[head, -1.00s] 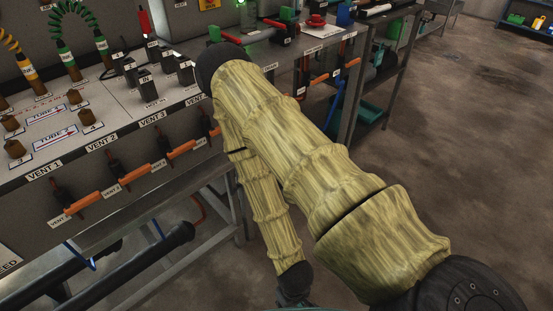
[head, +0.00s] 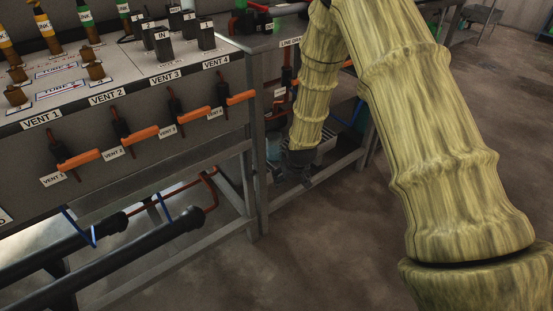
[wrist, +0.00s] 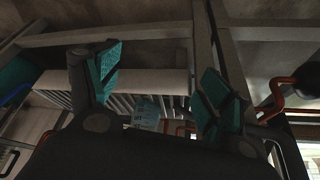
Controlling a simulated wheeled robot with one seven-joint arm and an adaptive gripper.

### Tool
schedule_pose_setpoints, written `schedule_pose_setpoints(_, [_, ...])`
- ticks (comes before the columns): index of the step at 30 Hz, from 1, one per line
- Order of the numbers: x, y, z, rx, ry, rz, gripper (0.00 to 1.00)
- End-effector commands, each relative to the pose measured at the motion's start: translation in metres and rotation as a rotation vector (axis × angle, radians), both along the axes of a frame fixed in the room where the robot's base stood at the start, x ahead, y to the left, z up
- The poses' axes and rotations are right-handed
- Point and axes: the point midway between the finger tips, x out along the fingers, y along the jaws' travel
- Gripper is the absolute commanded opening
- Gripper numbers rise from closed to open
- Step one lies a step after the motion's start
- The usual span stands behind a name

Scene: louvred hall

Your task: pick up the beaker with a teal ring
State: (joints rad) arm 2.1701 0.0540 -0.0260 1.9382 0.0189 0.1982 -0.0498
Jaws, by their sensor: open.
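My gripper (wrist: 160,78) is open in the wrist view, with teal pads on both fingers and nothing held between them. A small pale, bluish object with marks on it (wrist: 147,114) shows beyond and between the fingers, low in the gap. It may be the beaker, but it is too small and dark to tell, and I cannot make out a teal ring. No beaker can be made out there.
A pale slatted rack (wrist: 150,84) lies beyond the fingers. Metal bench legs (head: 256,150) and a lower rail (head: 318,178) stand close to my gripper. The vent panel with orange handles (head: 140,134) and dark pipes (head: 120,275) are on the left. Open floor lies right.

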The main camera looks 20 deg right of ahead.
Motion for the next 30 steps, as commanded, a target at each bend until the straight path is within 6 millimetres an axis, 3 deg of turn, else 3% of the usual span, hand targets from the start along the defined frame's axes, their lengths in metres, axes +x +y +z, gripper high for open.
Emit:
schedule_pose_setpoints(1, [0.030,-0.003,0.012,-0.001,-0.037,-0.001,0.79])
schedule_pose_setpoints(6, [0.090,-0.007,0.063,0.000,-0.106,-0.003,0.79])
schedule_pose_setpoints(12, [0.116,-0.011,0.093,0.002,-0.138,-0.010,0.79])
schedule_pose_setpoints(17, [0.123,-0.011,0.091,0.003,-0.142,-0.012,0.79])
schedule_pose_setpoints(30, [0.149,-0.012,0.050,0.002,-0.142,-0.011,0.79])
